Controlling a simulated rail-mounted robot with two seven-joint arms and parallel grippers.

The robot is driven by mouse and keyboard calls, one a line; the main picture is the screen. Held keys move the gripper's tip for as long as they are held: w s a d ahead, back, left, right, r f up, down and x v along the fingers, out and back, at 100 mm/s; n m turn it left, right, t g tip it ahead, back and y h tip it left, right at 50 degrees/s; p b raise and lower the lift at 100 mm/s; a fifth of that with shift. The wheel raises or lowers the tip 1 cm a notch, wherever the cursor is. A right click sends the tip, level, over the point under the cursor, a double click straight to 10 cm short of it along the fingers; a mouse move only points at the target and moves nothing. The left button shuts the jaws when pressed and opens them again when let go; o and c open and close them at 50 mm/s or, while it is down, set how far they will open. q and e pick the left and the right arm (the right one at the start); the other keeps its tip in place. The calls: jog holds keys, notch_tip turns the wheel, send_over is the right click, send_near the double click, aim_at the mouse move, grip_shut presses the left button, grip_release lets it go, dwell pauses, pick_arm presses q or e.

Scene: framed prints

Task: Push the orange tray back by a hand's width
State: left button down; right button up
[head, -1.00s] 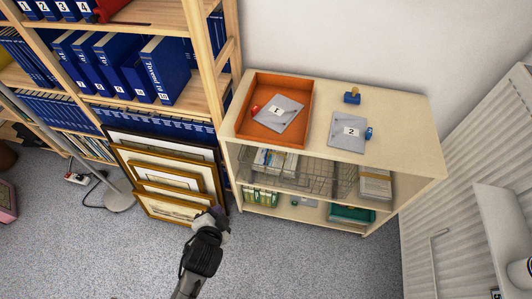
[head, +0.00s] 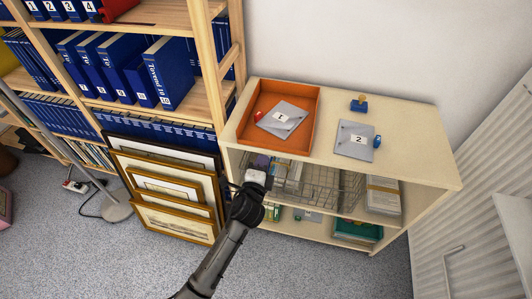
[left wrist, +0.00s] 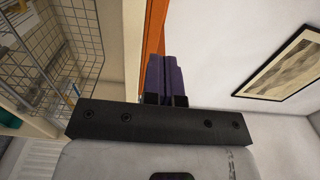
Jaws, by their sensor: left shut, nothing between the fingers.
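The orange tray (head: 308,112) lies on top of the low cream shelf unit (head: 415,120), towards its left end. It holds a grey envelope marked 1 (head: 290,110) and a small red object (head: 259,114). My left gripper (head: 260,162) is in front of the shelf unit, below the tray's front side in the head view, apart from the tray as far as I can see. In the left wrist view its purple fingers (left wrist: 165,75) are shut with nothing between them, and an orange strip of the tray (left wrist: 154,30) shows beyond them. My right gripper is not in view.
A grey envelope marked 2 (head: 355,150) and blue stamps (head: 359,106) lie right of the tray. A wire basket (head: 325,185) sits on the shelf below. Framed prints (head: 170,190) lean against the bookcase (head: 215,80) at left. The white wall stands behind.

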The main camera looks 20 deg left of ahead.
aim_at(266, 151)
pick_arm(q)
jog(key=shift+w+a+b, duration=0.15)
jog(key=shift+w+b, duration=0.2)
jog(key=shift+w, duration=0.8)
jog(key=shift+w+a+b, duration=0.15)
jog(key=shift+w+b, duration=0.2)
jog(key=shift+w, duration=0.8)
jog(key=shift+a, duration=0.1)
